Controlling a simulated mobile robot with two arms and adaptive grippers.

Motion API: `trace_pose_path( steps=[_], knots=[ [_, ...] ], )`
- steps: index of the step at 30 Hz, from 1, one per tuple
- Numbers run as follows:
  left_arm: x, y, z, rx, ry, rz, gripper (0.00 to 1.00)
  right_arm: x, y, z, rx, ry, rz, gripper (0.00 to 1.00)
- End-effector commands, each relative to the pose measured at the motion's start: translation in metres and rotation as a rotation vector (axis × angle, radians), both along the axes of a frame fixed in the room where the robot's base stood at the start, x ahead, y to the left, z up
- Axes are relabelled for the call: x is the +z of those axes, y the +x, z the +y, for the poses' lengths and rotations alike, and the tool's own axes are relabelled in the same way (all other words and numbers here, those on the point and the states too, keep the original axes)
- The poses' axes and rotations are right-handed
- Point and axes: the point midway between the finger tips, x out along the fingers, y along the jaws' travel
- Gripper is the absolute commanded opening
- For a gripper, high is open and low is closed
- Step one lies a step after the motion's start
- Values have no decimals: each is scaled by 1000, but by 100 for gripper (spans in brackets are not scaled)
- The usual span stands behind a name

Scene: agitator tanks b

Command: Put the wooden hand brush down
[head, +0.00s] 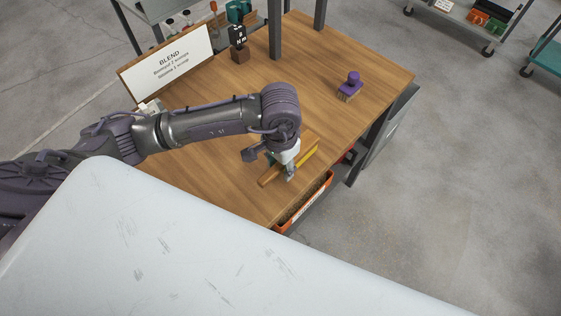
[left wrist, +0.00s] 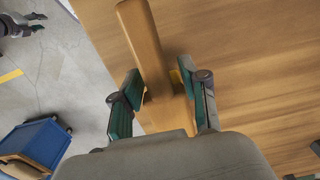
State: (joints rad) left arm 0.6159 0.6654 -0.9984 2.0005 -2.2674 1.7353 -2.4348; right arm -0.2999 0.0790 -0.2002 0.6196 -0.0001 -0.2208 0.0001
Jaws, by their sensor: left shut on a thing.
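The wooden hand brush (head: 268,178) is in my left gripper (head: 288,172), near the table's right front edge. In the left wrist view the brush's long wooden handle (left wrist: 139,35) points up the picture. The green-padded fingers of the left gripper (left wrist: 162,95) are shut on the brush from both sides. A strip of yellow shows along the brush in the head view. The gripper and arm hide part of the brush. I cannot tell whether it touches the wooden table (head: 220,180). A dark gripper with green fingertips, seemingly my right one (left wrist: 22,25), shows small at the wrist view's top left.
A purple brush (head: 350,88) stands on the table's far right. A BLEND sign (head: 170,62) and a dark block-mounted tag (head: 239,45) stand at the back left. An orange bin (head: 305,205) sits below the table's edge. The middle of the tabletop is clear.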

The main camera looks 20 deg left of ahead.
Motion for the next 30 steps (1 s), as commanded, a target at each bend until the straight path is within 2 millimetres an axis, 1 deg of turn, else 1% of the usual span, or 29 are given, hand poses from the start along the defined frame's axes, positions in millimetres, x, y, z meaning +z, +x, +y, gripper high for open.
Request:
trace_pose_path(
  steps=[8, 9, 13, 14, 22, 25, 26, 29, 30],
  knots=[
    [-3, 1, 0, 0, -1, -2, 2, -6, 0, 2, 0, 2, 0, 40],
    [-3, 0, 0, 0, 0, -1, 46, -6, 0, 2, 0, 2, 0, 40],
    [-2, 0, 0, 0, 0, -1, 67, -4, 0, 2, 0, 2, 0, 40],
    [-2, 0, 0, 0, 0, -1, 69, -4, 0, 2, 0, 2, -1, 40],
    [-2, 0, 0, 0, 0, 0, 69, -4, 0, 2, 0, 2, -1, 40],
    [3, 0, 0, 1, -1, 1, 69, 2, 0, 1, 0, 2, -1, 40],
    [4, 1, 0, 0, -1, -2, 69, 0, 0, 1, 0, 1, -1, 40],
    [17, 2, 0, 0, -1, -7, 69, -7, 0, 0, 0, 0, -1, 40],
    [25, 2, 0, -2, -1, -8, 69, -10, 0, 0, 0, 0, -1, 40]
  ],
)
